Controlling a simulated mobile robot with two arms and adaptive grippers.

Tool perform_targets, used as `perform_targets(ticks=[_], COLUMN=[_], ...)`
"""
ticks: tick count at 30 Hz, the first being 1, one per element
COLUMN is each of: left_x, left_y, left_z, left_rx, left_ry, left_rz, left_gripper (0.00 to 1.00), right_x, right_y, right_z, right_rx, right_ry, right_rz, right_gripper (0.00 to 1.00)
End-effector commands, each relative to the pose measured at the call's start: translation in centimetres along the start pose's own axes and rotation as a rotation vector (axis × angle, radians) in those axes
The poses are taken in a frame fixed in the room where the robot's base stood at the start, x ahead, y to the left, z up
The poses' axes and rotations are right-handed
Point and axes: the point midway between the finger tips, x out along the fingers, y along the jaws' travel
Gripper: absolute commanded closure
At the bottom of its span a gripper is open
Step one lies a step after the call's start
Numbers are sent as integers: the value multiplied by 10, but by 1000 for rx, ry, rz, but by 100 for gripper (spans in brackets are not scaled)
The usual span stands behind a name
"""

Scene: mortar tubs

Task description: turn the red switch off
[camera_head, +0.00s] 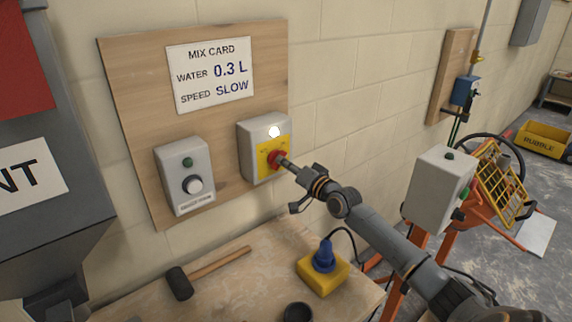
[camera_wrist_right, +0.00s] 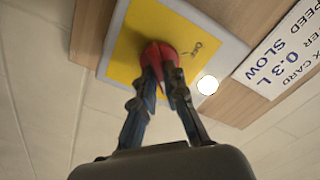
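The red switch (camera_head: 277,158) is a rotary knob on a yellow plate of a grey box (camera_head: 250,138), fixed to the wooden wall board. A round white lamp (camera_head: 274,132) above it is lit. My right gripper (camera_head: 287,163) reaches in from the right and is at the knob. In the right wrist view, the gripper's two fingers (camera_wrist_right: 161,72) close in on both sides of the red switch (camera_wrist_right: 158,53), with red showing between them. The fingers partly hide the knob, and its exact pointing direction is hard to tell. My left gripper is not in view.
A second grey box (camera_head: 185,175) with a dial and green button is left of the switch. A mix card (camera_head: 210,76) hangs above. Below, a bench (camera_head: 225,292) holds a mallet (camera_head: 205,273) and a yellow block with a blue plug (camera_head: 323,268). An orange machine (camera_head: 475,200) stands at right.

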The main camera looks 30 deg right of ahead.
Motion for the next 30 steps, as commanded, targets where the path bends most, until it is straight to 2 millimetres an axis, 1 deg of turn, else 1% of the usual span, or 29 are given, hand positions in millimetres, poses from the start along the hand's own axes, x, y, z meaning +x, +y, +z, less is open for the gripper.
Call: perform_targets(ticks=[8,14,20,30], left_x=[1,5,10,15], left_y=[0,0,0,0], left_z=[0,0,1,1], left_rx=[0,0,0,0], left_ry=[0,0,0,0], left_rz=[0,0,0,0], left_gripper=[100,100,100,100], right_x=[0,0,0,0], right_y=[0,0,0,0], right_z=[0,1,1,1], right_rx=[-24,-115,-274,-598], right_ry=[0,-1,-1,-1], right_rz=[0,0,0,1], right_gripper=[100,100,100,100])
